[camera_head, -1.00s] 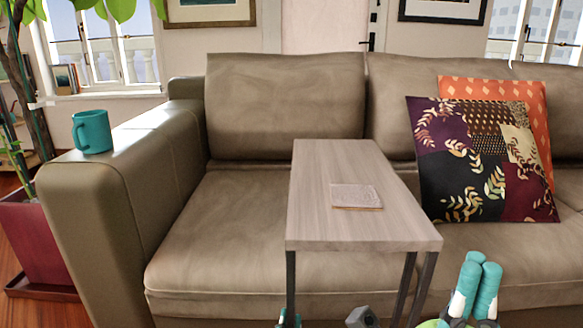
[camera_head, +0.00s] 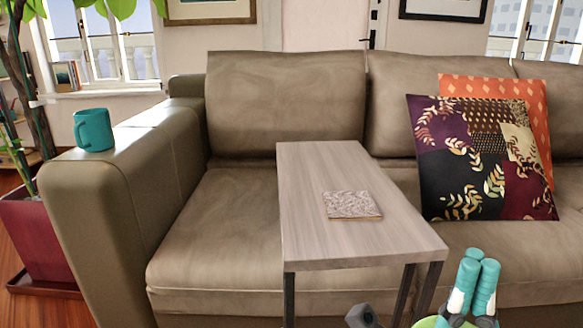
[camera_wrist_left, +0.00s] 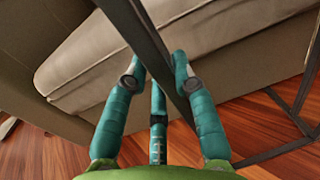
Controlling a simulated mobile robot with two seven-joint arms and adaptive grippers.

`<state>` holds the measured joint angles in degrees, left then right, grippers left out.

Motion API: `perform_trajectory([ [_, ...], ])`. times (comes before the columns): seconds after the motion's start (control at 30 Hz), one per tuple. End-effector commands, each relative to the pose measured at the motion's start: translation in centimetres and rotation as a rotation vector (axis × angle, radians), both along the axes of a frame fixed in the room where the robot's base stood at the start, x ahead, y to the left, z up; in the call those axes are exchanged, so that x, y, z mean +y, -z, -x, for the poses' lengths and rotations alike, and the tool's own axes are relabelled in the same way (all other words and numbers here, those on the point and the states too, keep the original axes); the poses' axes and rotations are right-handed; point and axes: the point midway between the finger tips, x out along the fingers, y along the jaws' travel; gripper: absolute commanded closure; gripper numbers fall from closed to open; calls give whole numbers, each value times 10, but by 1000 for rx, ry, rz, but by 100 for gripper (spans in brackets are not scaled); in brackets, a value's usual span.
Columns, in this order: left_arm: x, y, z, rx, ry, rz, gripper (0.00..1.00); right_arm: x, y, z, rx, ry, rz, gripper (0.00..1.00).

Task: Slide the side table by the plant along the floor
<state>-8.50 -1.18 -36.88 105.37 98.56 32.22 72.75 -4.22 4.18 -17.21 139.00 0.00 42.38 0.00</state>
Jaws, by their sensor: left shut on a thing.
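The side table (camera_head: 350,185) has a pale wood top and dark metal legs. It stands in front of the sofa, its top reaching over the seat. A small patterned square item (camera_head: 352,204) lies on it. In the left wrist view, my teal left gripper (camera_wrist_left: 158,72) is shut on a dark table leg (camera_wrist_left: 146,45), its fingers on both sides. The plant (camera_head: 38,120) stands at the far left.
The brown sofa (camera_head: 285,105) fills the space behind the table, with patterned cushions (camera_head: 482,160) at right. A teal mug (camera_head: 93,130) stands on its left arm. The plant's red pot (camera_head: 42,235) is beyond that arm. Bare wood floor (camera_wrist_left: 60,155) shows below.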

Motion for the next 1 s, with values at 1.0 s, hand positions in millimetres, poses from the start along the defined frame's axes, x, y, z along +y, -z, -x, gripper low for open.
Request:
perform_trajectory([
  [1.0,-57,3,8,4,15,6,100,0,14,1,-8,0,0,100],
])
